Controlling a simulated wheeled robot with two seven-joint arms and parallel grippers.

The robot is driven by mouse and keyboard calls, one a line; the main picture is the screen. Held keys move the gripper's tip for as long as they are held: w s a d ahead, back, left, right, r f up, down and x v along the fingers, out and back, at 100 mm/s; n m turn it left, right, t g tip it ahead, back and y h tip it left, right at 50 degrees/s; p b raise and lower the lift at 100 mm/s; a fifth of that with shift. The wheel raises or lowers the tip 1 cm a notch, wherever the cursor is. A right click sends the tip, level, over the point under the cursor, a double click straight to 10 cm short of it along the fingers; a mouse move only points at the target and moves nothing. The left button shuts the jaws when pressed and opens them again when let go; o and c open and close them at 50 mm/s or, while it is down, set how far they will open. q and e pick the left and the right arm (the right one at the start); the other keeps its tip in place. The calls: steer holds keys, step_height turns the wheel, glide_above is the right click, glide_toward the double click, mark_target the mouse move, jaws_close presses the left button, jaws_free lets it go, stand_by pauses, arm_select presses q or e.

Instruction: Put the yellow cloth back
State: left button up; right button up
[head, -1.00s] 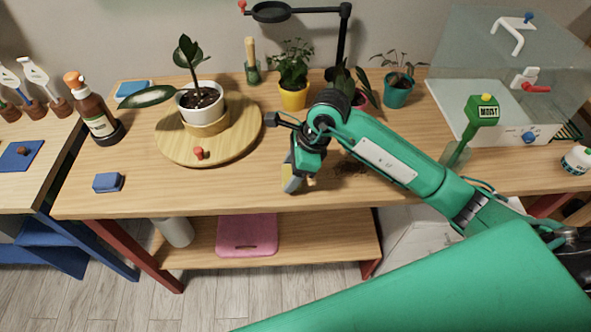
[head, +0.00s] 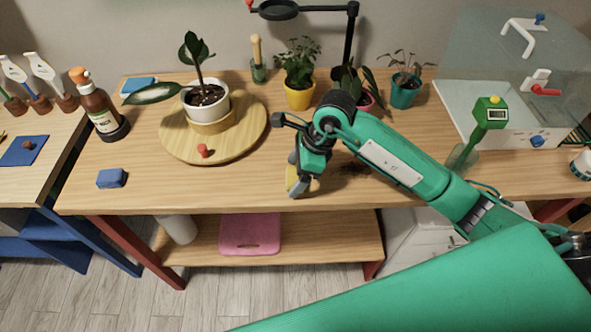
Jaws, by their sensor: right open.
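The gripper points down over the tabletop and is open. It hides much of the yellow thing, and I cannot tell whether they touch. My left gripper is not in view.
A round wooden board (head: 240,148) holds a white-potted plant (head: 207,100) and a red knob (head: 203,151). A blue block (head: 112,178) lies at front left. Dark soil (head: 352,168) lies right of the gripper. Potted plants and a lamp (head: 352,45) stand behind.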

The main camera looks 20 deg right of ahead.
mark_target(293, 175)
steer(key=v, duration=0.3)
steer(key=shift+d+r+b, duration=0.15)
steer(key=shift+r+b, duration=0.1)
steer(key=shift+b, duration=0.05)
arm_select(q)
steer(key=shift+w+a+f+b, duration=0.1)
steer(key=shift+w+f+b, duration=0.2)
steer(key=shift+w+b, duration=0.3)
arm_select(e)
steer(key=v, duration=0.8)
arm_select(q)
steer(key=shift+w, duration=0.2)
arm_select(e)
steer(key=shift+r, duration=0.15)
